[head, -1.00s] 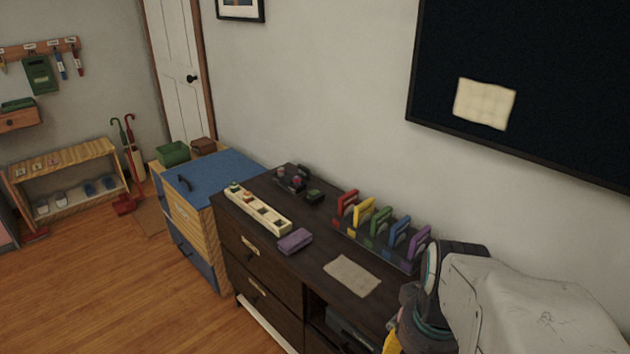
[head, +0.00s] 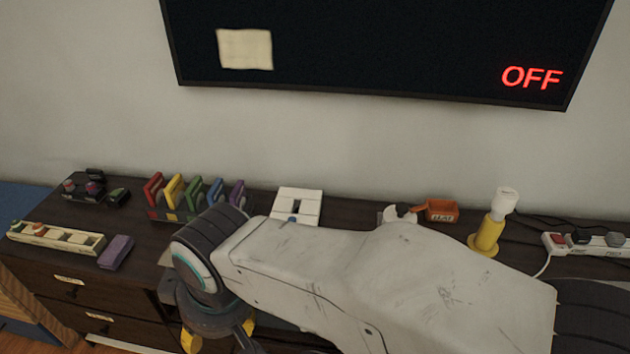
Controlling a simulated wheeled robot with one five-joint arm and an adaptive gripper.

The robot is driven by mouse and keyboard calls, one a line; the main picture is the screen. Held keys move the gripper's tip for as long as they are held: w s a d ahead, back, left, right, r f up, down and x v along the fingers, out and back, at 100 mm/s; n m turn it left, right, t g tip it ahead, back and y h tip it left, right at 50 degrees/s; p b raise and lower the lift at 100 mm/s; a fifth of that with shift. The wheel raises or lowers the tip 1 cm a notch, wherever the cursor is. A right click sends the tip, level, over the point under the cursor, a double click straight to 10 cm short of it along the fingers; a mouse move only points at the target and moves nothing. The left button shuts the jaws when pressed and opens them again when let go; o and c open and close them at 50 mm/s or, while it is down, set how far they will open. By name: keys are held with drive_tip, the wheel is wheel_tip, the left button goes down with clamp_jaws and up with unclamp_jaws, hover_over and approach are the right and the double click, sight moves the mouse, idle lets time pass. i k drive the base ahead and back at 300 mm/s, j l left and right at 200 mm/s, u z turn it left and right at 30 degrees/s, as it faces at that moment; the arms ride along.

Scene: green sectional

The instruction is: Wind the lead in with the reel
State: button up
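A small orange box (head: 441,211) with a white label stands on the dark cabinet, toward the back right. The label's print is too small to read surely. Just left of it is a white rounded part (head: 399,214), partly hidden behind my arm; I cannot tell whether either is the reel. A white cord (head: 544,266) hangs by the power strip (head: 590,242), and dark cords run behind it. My gripper (head: 218,340) is low in the picture at the cabinet's front, left of these things. Its yellow parts show, but its fingertips are not clear.
On the cabinet stand a rack of coloured tags (head: 195,197), a white switch plate (head: 297,205), a yellow lamp-like post (head: 488,236), a cream tray (head: 55,240) and a purple block (head: 116,252). A wall screen (head: 400,50) reads OFF. My arm hides the cabinet's middle front.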

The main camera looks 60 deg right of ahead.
sight(400, 211)
drive_tip(key=z, duration=2.5)
